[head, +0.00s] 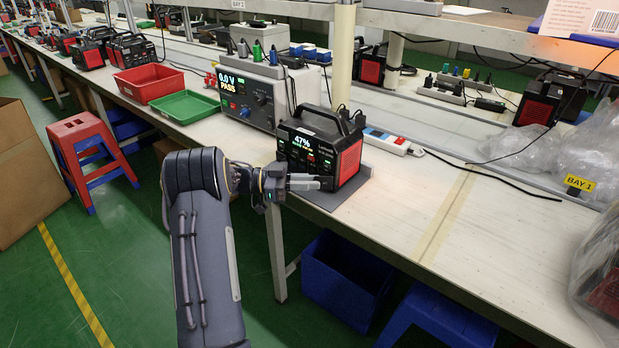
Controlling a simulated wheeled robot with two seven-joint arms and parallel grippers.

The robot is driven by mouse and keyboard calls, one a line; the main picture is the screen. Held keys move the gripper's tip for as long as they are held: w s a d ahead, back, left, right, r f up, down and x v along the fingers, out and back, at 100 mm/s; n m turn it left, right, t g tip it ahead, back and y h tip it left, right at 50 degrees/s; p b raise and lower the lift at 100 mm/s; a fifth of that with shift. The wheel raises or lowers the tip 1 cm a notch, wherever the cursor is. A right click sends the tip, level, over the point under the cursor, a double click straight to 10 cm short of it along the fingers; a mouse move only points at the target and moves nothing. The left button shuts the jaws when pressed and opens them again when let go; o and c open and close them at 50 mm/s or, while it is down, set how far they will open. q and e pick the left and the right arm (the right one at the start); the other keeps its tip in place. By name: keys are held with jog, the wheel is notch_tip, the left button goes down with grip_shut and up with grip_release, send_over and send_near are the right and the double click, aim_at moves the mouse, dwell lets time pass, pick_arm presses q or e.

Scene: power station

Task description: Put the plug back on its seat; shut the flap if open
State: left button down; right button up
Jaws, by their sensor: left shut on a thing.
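A black power station (319,148) with red side panels and a carry handle stands on a grey mat (345,197) at the bench's front edge. Its lit display reads 47%. My left gripper (312,182) comes in from the left, its fingers at the lower front of the power station. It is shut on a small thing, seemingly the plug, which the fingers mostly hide. The plug's seat and the flap cannot be made out behind the fingers, so I cannot tell whether the flap is open. My right gripper is not in view.
A grey tester (251,94) reading 0.0 V PASS stands behind on the left, with a green tray (186,106) and a red tray (150,82) beyond. A white power strip (388,141) lies right of the power station.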

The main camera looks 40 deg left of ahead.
pick_arm(q)
jog(key=shift+w+a+m+g+h+p, duration=0.2)
jog(key=shift+m+g+h+p, duration=0.35)
jog(key=shift+m+g, duration=0.4)
jog(key=shift+w+g, duration=0.1)
jog(key=shift+g, duration=0.15)
jog(key=c, duration=1.5)
grip_release()
jog(key=shift+d+r, duration=0.1)
jog(key=shift+d, duration=0.05)
